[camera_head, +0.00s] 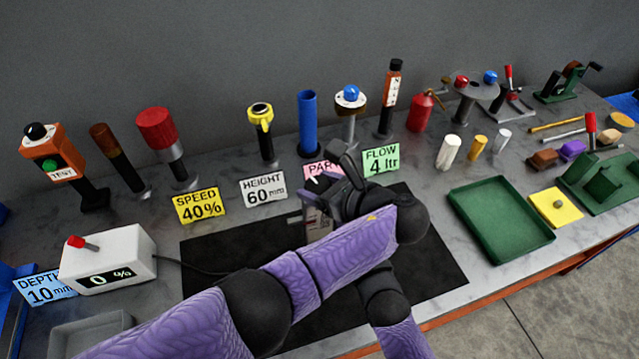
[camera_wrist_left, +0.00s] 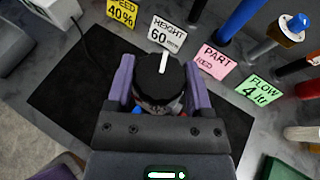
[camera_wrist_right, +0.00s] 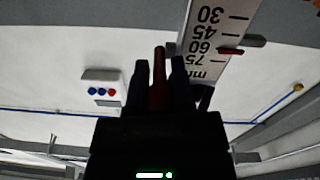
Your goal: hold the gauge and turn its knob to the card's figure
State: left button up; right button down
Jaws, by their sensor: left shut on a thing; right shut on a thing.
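The gauge (camera_head: 318,222) is held above the dark mat, mostly hidden by my left arm in the head view. My left gripper (camera_head: 340,182) is shut on its dark round knob (camera_wrist_left: 158,72), which has a white line on top. My right gripper (camera_wrist_right: 159,60) is shut on a red part (camera_wrist_right: 159,82); whether this is the gauge's grip I cannot tell. The right wrist view shows the millimetre scale (camera_wrist_right: 215,35) with its red pointer (camera_wrist_right: 231,51) near the 60 mark. The height card (camera_head: 264,189) reads 60 mm; it also shows in the left wrist view (camera_wrist_left: 167,33).
Other cards show 40% (camera_head: 200,206), 4 ltr (camera_head: 380,160) and 10 mm (camera_head: 45,289). Several upright tools line the back. A white box reading 0 % (camera_head: 108,260) stands left. A green tray (camera_head: 500,225) lies right. The dark mat (camera_head: 235,270) is partly bare.

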aim_at(320, 186)
pick_arm(q)
jog(key=o, duration=1.3)
jog(key=shift+c, duration=0.2)
notch_tip(320, 186, up, 10)
pick_arm(e)
jog(key=shift+c, duration=2)
grip_release()
